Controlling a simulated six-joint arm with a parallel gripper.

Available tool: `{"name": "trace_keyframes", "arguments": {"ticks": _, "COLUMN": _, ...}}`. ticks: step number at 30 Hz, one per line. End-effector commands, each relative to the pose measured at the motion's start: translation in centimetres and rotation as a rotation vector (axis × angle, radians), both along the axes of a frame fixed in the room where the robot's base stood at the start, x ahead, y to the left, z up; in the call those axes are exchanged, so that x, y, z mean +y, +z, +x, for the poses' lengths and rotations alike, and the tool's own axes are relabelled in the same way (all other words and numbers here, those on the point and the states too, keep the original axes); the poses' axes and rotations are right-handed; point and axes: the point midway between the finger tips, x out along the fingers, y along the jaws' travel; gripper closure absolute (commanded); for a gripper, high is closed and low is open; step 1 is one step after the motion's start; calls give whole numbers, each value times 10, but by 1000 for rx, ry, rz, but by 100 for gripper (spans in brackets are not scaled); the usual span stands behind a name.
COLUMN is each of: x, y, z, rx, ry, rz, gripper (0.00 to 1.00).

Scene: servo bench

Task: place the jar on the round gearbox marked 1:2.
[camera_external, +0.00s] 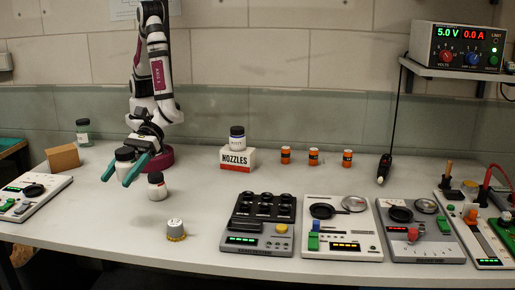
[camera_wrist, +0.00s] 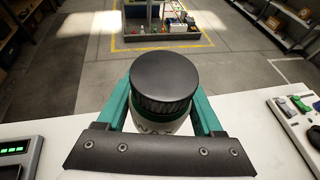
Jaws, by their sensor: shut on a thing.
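My gripper (camera_external: 129,172) has green fingers, shut on a white jar with a black lid (camera_external: 124,156), held above the left part of the bench. In the wrist view the jar (camera_wrist: 164,80) stands between the two fingers, lid toward the camera; part of its label shows below the lid. A small round piece with a pale top and yellowish base (camera_external: 176,230) stands at the front of the bench, to the right of and nearer than my gripper. It may be the round gearbox; its marking is too small to read.
Another white jar (camera_external: 157,187) stands just right of my gripper. A jar (camera_external: 237,140) sits on the NOZZLES box (camera_external: 237,160). A cardboard box (camera_external: 63,157) and greenish jar (camera_external: 83,132) are at left. Device panels (camera_external: 343,245) line the right front.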

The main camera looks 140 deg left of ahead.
Motion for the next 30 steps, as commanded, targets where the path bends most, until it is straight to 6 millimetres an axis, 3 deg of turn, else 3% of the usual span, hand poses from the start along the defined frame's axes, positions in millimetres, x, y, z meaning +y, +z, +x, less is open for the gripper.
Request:
{"name": "trace_keyframes", "arguments": {"ticks": 6, "x": 44, "y": -40, "z": 48, "rx": 2, "ry": 5, "rz": 0, "gripper": 96}}
{"name": "trace_keyframes", "arguments": {"ticks": 12, "x": 71, "y": -64, "z": 78, "rx": 2, "ry": 2, "rz": 0, "gripper": 96}}
{"name": "trace_keyframes", "arguments": {"ticks": 19, "x": 74, "y": -103, "z": 81, "rx": 4, "ry": -1, "rz": 0, "gripper": 96}}
{"name": "trace_keyframes", "arguments": {"ticks": 30, "x": 74, "y": -109, "z": 81, "rx": 2, "ry": -1, "rz": 0, "gripper": 96}}
